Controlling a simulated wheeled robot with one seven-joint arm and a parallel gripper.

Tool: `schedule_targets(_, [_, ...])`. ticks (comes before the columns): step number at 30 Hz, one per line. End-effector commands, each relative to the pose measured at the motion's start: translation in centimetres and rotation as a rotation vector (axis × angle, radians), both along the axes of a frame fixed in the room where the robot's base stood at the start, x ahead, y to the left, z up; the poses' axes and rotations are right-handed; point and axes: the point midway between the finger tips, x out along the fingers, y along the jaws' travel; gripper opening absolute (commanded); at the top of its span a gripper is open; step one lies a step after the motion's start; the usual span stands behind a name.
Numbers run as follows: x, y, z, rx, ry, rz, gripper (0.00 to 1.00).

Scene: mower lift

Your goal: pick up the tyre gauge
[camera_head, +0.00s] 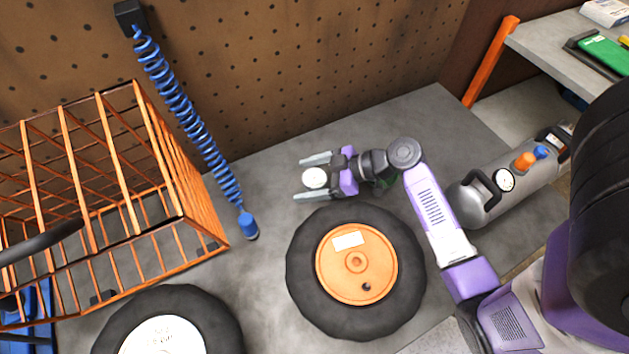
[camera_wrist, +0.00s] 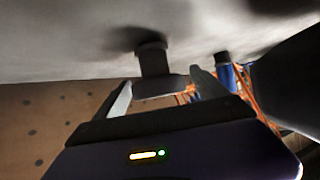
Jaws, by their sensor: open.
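The tyre gauge (camera_head: 315,178) shows a round white dial in the head view, over the grey bench near the pegboard. My gripper (camera_head: 300,180) is open, with one finger on each side of the gauge. In the wrist view, where the bench is at the top, the gauge (camera_wrist: 152,62) is a dark shape with a stem reaching the bench, between the fingers of the gripper (camera_wrist: 160,82). I cannot tell whether either finger touches it.
A wheel with an orange hub (camera_head: 385,262) lies just in front of my gripper. An orange wire basket (camera_head: 150,170) stands at the left, and a blue coiled hose (camera_head: 185,115) hangs beside it. A grey tank (camera_head: 510,185) lies at the right. A second wheel (camera_head: 215,315) is front left.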

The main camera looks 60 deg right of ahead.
Motion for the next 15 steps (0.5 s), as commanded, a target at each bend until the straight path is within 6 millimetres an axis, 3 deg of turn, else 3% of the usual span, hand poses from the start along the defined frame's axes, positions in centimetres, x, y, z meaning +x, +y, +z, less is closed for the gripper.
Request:
schedule_targets(9, [0.89, 0.32, -0.45, -0.001, -0.001, 0.000, 0.83])
schedule_targets(15, [0.87, 0.31, -0.45, -0.001, -0.001, 0.000, 0.43])
